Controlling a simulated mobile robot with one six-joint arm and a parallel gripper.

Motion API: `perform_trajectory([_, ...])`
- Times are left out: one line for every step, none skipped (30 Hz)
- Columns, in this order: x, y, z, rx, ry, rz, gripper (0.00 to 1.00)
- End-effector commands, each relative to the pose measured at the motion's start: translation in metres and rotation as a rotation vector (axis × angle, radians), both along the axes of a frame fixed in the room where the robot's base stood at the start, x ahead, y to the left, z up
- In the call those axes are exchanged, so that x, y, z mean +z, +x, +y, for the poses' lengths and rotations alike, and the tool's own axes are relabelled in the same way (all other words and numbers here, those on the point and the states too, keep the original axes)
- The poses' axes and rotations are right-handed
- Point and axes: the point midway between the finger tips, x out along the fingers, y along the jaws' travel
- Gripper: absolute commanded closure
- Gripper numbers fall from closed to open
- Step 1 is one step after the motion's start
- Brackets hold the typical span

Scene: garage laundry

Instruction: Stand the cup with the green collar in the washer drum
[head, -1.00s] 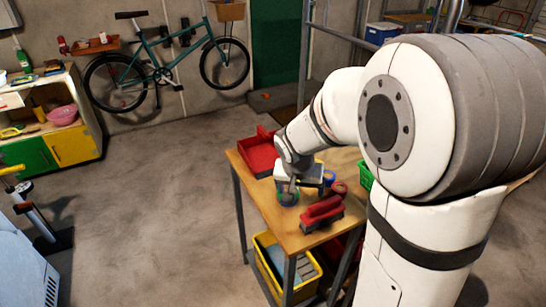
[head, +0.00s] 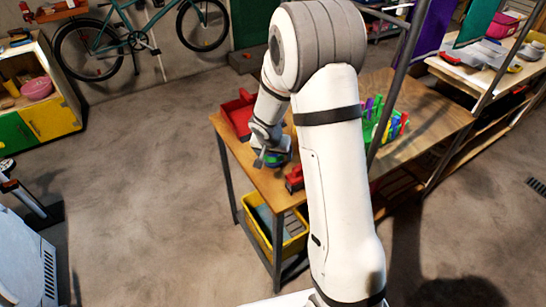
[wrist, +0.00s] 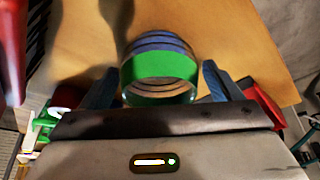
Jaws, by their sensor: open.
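The cup with the green collar (wrist: 160,68) shows in the wrist view on the wooden table, with blue-grey bands and an open rim towards the camera. My gripper (wrist: 158,74) is open, with one finger on each side of the cup; I cannot tell whether they touch it. In the head view, my gripper (head: 265,158) is low over the table's left end, and the green and blue cup (head: 277,159) shows partly behind it. No washer drum can be made out.
The wooden table (head: 262,186) also holds a red tray (head: 238,112), a red object (head: 294,179) and a green rack (head: 390,125). A yellow crate (head: 291,245) is below. A pale vented cabinet (head: 22,260) stands at lower left. Open floor (head: 140,200) lies between.

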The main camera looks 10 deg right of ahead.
Motion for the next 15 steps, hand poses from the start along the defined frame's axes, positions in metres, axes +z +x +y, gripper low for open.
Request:
perform_trajectory([-0.0041,0.0014,-0.0008,-0.001,0.001,0.001,0.15])
perform_trajectory([-0.0055,0.0020,-0.0011,-0.001,0.000,0.000,0.15])
perform_trajectory([-0.0065,0.0025,-0.0013,0.000,0.000,0.000,0.15])
perform_trajectory([-0.0070,0.0027,-0.0014,0.000,0.000,0.000,0.15])
perform_trajectory([-0.0071,0.0027,-0.0013,0.000,0.000,0.000,0.15])
perform_trajectory([-0.0069,0.0028,-0.0013,0.000,0.000,-0.001,0.15])
perform_trajectory([-0.0069,0.0028,-0.0013,0.000,0.000,-0.001,0.15])
perform_trajectory([-0.0068,0.0028,-0.0012,0.000,0.000,-0.001,0.15])
perform_trajectory([-0.0067,0.0027,-0.0012,0.000,0.000,-0.001,0.15])
perform_trajectory([-0.0067,0.0027,-0.0012,0.000,0.000,-0.001,0.16])
perform_trajectory([-0.0067,0.0027,-0.0011,0.000,0.000,-0.001,0.18])
perform_trajectory([-0.0066,0.0027,-0.0010,0.000,0.000,-0.001,0.22])
perform_trajectory([-0.0066,0.0027,-0.0010,0.000,0.000,-0.001,0.24])
perform_trajectory([-0.0065,0.0026,-0.0010,0.000,0.000,-0.001,0.27])
perform_trajectory([-0.0066,0.0025,-0.0010,0.000,0.000,-0.001,0.30])
